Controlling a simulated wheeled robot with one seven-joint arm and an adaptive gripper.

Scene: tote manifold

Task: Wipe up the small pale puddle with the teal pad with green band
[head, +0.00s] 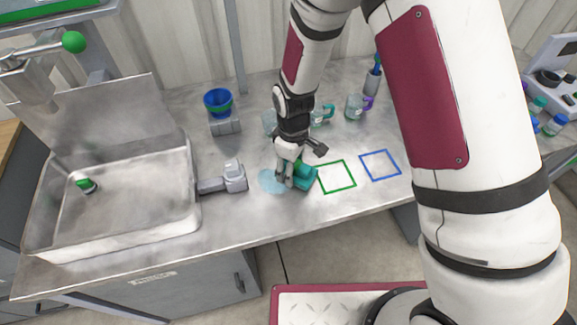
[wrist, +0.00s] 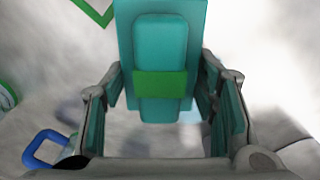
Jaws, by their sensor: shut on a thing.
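The teal pad with green band (head: 306,177) is low over the metal counter, just left of a green square outline. In the wrist view the pad (wrist: 160,50) stands between the fingers, with its green band across the grip. My gripper (head: 291,172) is shut on the pad; in the wrist view its fingers (wrist: 162,100) flank the pad's raised handle. The small pale puddle (head: 270,181) is a light blue patch directly left of the gripper, partly hidden by it. Whether the pad touches the counter is hard to tell.
A green square outline (head: 337,177) and a blue one (head: 380,165) lie right of the pad. A grey fixture (head: 232,178) and the sink basin (head: 110,205) are left. A blue cup (head: 218,102) and mugs (head: 357,107) stand behind.

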